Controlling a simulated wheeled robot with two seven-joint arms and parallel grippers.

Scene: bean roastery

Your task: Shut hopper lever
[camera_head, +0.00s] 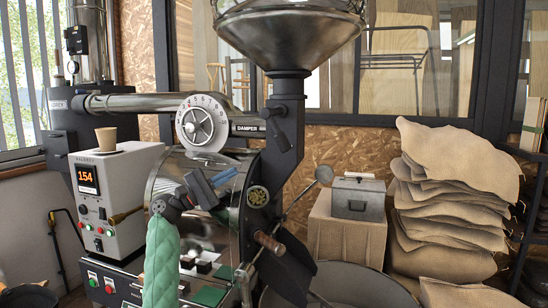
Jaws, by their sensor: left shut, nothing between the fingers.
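The hopper (290,38) is a wide metal funnel at the top centre, above a dark neck. A black hopper lever (278,130) sits on the front of that neck and hangs down, tilted to the right. My left gripper (222,178), on a green-sleeved arm, is in front of the roaster drum, below and left of the lever. It is shut and empty, apart from the lever. My right gripper is not in view.
The damper dial (202,123) is just above my left gripper. A control box (118,190) with a paper cup (106,139) stands at left. The sight glass (258,196) and a wooden handle (268,242) are close by on the right. Sacks (450,200) are piled at far right.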

